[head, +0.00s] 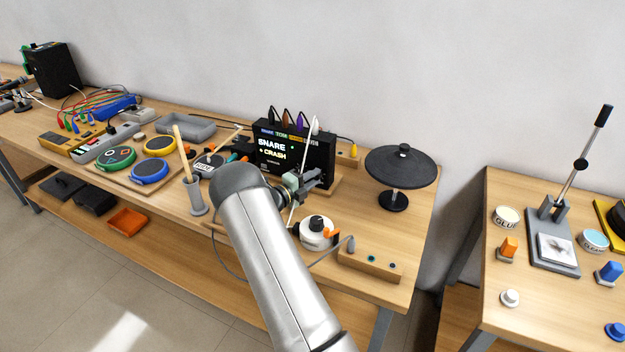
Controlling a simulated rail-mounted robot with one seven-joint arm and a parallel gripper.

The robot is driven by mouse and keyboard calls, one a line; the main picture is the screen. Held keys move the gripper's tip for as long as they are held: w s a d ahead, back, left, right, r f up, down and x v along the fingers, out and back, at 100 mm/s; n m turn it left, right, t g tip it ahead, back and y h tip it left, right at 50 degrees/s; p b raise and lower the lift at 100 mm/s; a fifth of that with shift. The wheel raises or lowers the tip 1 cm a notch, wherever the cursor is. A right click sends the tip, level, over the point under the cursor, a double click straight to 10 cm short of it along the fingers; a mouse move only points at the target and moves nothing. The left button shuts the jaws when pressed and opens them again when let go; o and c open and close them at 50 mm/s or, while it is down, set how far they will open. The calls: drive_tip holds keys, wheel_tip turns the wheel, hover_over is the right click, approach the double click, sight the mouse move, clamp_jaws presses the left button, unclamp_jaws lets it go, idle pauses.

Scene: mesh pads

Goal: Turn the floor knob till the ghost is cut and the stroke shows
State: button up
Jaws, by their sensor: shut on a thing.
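The black sound module (293,168) stands near the back of the bench. Its dark screen shows "SNARE" in white and "CRASH" below it in yellowish letters, with smaller unreadable text under them. My gripper (318,178) is at the lower right of the module's front. It is shut on what appears to be the floor knob there, which the fingers hide. I cannot read the knob's setting or label. A thin pale cable or rod passes close by my gripper.
A black cymbal pad (400,168) stands to the right. A white device with an orange lever (317,232) sits in front. Green (116,157), yellow (159,145) and blue (150,171) pads and a cup with sticks (196,196) are left. A second table (500,270) is at right.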

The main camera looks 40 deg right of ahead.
drive_tip(key=m+y+b, duration=0.1)
drive_tip(key=m+y, duration=0.1)
drive_tip(key=m, duration=0.2)
drive_tip(key=shift+r, duration=0.1)
drive_tip(key=m+t+y+b, duration=0.1)
drive_tip(key=m, duration=0.2)
drive_tip(key=shift+b, duration=0.4)
drive_tip(key=m+y+b, duration=0.1)
drive_tip(key=b, duration=0.1)
drive_tip(key=shift+s+m+t+b, duration=0.1)
drive_tip(key=shift+m+t+b, duration=0.3)
drive_tip(key=m+t+y+b, duration=0.1)
drive_tip(key=m+b, duration=0.1)
drive_tip(key=b, duration=0.2)
drive_tip(key=shift+s+r+m+t+b, duration=0.15)
drive_tip(key=shift+m+t+b, duration=0.25)
drive_tip(key=shift+b, duration=0.6)
drive_tip(key=shift+d+r, duration=0.1)
drive_tip(key=o, duration=1)
